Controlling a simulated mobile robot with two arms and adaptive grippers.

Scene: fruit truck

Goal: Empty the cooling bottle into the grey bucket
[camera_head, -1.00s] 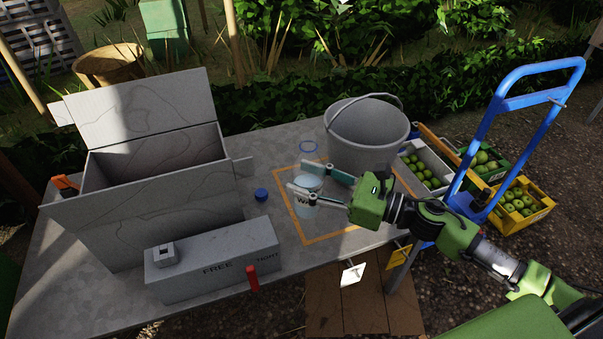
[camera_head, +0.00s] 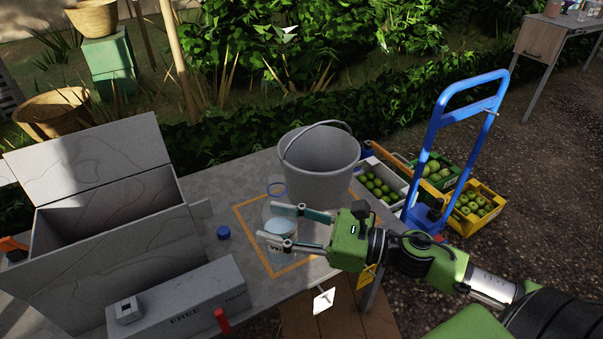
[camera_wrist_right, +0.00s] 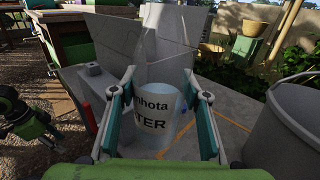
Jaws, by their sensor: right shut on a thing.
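Whether the bottle's base touches the table is unclear. The grey bucket (camera_head: 318,170), with a raised wire handle, stands behind and to the right of the bottle, apart from it. It also shows at the right of the wrist view (camera_wrist_right: 288,130).
A large open grey box (camera_head: 110,255) and a long grey box (camera_head: 180,305) fill the left. A blue hand truck (camera_head: 440,125) and fruit crates (camera_head: 485,213) stand right.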

